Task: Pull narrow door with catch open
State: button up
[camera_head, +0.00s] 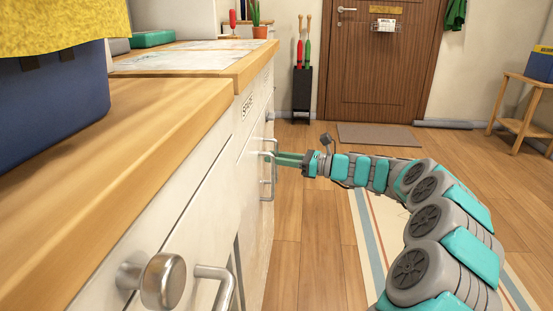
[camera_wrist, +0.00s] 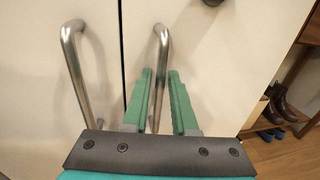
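In the wrist view two pale cabinet doors meet at a vertical seam, each with a metal bar handle: the left handle (camera_wrist: 76,70) and the right handle (camera_wrist: 161,48). The right-hand door (camera_wrist: 235,75) carries a dark round piece (camera_wrist: 213,2) at the top edge, mostly cut off; I cannot tell if it is the catch. My gripper (camera_wrist: 160,72) has two green fingers apart, one either side of the right handle. The handle is closer to the left finger; contact is unclear. In the head view my gripper (camera_head: 277,157) reaches the handles (camera_head: 271,182) from the right. Both doors look closed.
A wooden countertop (camera_head: 130,125) runs above the cabinets, with a blue bin (camera_head: 50,100) on it. A round knob (camera_head: 163,281) and another bar handle (camera_head: 217,284) protrude nearby. Wooden floor (camera_head: 305,225) is clear beside the cabinets. Shoes (camera_wrist: 283,108) sit on a rack at right.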

grip_shut()
dwell(1.4)
